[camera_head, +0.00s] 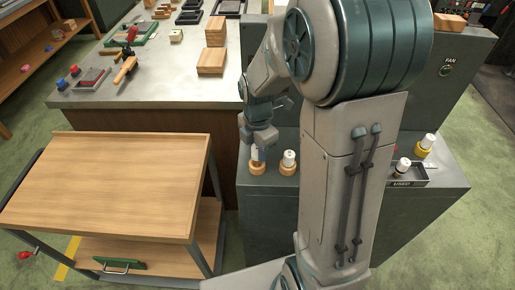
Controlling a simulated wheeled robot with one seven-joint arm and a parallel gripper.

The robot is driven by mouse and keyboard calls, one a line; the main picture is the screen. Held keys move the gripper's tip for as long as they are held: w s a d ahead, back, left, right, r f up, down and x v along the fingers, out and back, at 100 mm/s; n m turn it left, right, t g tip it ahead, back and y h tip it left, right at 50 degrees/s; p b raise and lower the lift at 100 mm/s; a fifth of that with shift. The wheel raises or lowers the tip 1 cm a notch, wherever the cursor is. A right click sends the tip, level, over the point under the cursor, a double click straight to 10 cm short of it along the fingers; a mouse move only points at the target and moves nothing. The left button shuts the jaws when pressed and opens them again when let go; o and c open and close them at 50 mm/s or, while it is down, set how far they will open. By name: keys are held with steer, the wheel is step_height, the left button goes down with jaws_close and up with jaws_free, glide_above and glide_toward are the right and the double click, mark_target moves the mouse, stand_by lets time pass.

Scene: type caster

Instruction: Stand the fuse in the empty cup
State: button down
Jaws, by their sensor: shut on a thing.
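My gripper (258,148) points down at the left end of the grey bench and is shut on a fuse (257,158), a small pale cylinder. The fuse looks upright, and the fingers hide its upper part. Its lower end is at an orange-brown cup (257,169), directly under my gripper; I cannot tell whether it is inside the cup or just above it. Close to the right, a second orange-brown cup (288,170) holds an upright white fuse (289,157).
Right of my arm, a yellow cup (422,151) holds a white cylinder, and a tray marked USED (408,181) holds another fuse (402,166). A wooden-topped cart (110,180) stands at left. A worktop (180,85) with tools and wooden blocks lies behind.

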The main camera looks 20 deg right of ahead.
steer(key=shift+f+b, duration=1)
steer(key=shift+f, duration=0.35)
steer(key=c, duration=1)
jaws_free()
steer(key=shift+r, duration=0.1)
steer(key=shift+c, duration=0.2)
step_height(320, 180, up, 14)
steer(key=shift+f, duration=0.1)
steer(key=s+f+m+t, duration=0.2)
steer(key=s+m, duration=1.2)
steer(key=m, duration=0.8)
steer(key=shift+s+t, duration=0.15)
steer(key=shift+t, duration=0.35)
